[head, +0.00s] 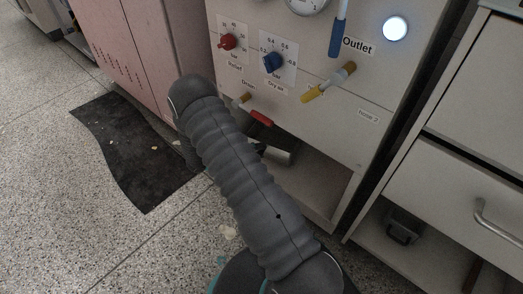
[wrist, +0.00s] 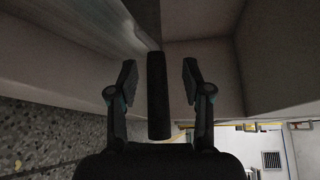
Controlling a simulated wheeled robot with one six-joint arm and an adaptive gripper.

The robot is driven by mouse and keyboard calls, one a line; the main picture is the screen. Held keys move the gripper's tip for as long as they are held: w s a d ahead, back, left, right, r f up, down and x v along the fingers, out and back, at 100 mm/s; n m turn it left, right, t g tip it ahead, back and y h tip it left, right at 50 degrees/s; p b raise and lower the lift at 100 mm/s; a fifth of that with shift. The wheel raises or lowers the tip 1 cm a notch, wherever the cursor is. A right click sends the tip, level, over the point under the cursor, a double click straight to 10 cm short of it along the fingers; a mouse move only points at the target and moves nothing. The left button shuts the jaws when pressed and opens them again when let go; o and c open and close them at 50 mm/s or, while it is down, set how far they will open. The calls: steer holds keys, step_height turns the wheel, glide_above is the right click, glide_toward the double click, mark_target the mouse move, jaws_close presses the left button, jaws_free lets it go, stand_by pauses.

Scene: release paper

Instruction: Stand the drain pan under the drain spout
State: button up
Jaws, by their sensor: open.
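A small metallic pan (head: 277,155) shows partly in the open bay under the panel in the head view, behind my arm; it appears to be the drain pan. The brass drain spout (head: 241,99) sticks out of the panel above, by the "Drain" label, with a red lever (head: 260,118) beside it. In the wrist view my gripper (wrist: 159,78) is open. A dark bar (wrist: 158,95), which looks like the pan's handle, lies between its fingers with gaps on both sides. My arm hides the gripper in the head view.
The panel has a red knob (head: 227,42), a blue knob (head: 273,62) and a yellow-handled valve (head: 330,83). A drawer cabinet (head: 480,150) stands right, with a dark object (head: 404,226) on its low shelf. A black mat (head: 140,155) lies on the speckled floor at left.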

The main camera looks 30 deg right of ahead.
steer(key=v, duration=1)
steer(key=shift+w+a, duration=0.15)
steer(key=shift+a, duration=0.15)
steer(key=shift+r, duration=0.1)
